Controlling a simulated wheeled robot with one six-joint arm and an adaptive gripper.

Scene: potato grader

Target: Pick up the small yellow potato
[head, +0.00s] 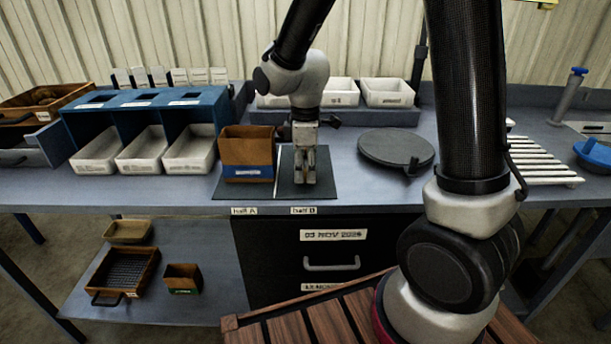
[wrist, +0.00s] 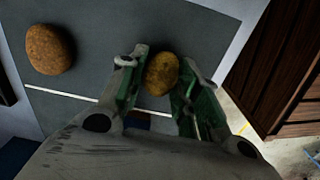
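The small yellow potato (wrist: 161,72) lies on the right half of the dark grey mat (head: 322,190), between the two fingertips of my gripper (wrist: 162,75) in the wrist view. The fingers stand close on both sides of it. I cannot tell whether both press on it. In the head view my gripper (head: 304,172) points straight down, its tips low at the mat, and neither potato can be made out there. A larger brown potato (wrist: 50,50) lies apart to the left in the wrist view, on the same side of the white dividing line.
A brown box with a blue label (head: 247,152) stands on the mat's left half, close beside my gripper. White bins (head: 190,150) stand further left. A round dark plate (head: 397,149) lies to the right. White bins (head: 388,92) line the back shelf.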

